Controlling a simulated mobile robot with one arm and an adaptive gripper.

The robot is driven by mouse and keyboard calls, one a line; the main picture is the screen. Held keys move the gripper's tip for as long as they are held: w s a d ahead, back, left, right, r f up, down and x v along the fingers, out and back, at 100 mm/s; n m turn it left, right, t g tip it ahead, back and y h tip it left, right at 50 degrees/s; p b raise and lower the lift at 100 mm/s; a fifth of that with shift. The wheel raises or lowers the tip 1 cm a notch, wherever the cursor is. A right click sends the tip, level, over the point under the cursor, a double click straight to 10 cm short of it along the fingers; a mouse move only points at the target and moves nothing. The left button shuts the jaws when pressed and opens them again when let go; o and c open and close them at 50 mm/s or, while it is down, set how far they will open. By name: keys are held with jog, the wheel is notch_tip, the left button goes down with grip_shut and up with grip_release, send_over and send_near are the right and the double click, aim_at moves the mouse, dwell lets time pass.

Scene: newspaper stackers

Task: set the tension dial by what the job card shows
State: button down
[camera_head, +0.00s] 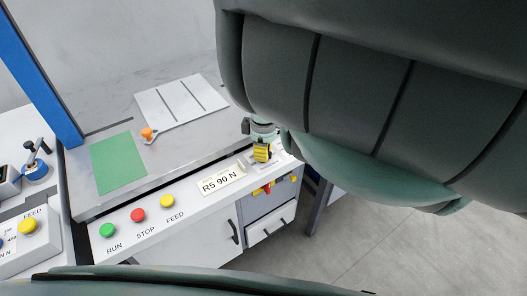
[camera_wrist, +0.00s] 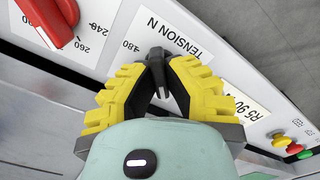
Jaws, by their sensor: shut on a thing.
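My gripper (camera_head: 262,153) with yellow fingers is low over the right end of the white front panel in the head view. In the wrist view my gripper (camera_wrist: 167,72) is shut on a small dark knob, the tension dial (camera_wrist: 177,88), beside the printed words "TENSION N". A number that looks like 180 or 480 shows beside the left fingertip. The fingers hide most of the dial, and I cannot read its setting. The job card (camera_head: 222,182), a pale plate reading "R5 90 N", is left of my gripper. It is partly covered in the wrist view (camera_wrist: 246,108).
A red knob (camera_wrist: 48,18) with 240 and 260 marks is near the dial. Green RUN (camera_head: 107,230), red STOP (camera_head: 138,215) and yellow FEED (camera_head: 167,201) buttons line the panel. A green sheet (camera_head: 118,163) and an orange knob (camera_head: 148,133) are on the table behind.

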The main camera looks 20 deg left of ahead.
jog(key=shift+n, duration=0.3)
jog(key=c, duration=1)
grip_release()
jog(key=shift+r, duration=3.7)
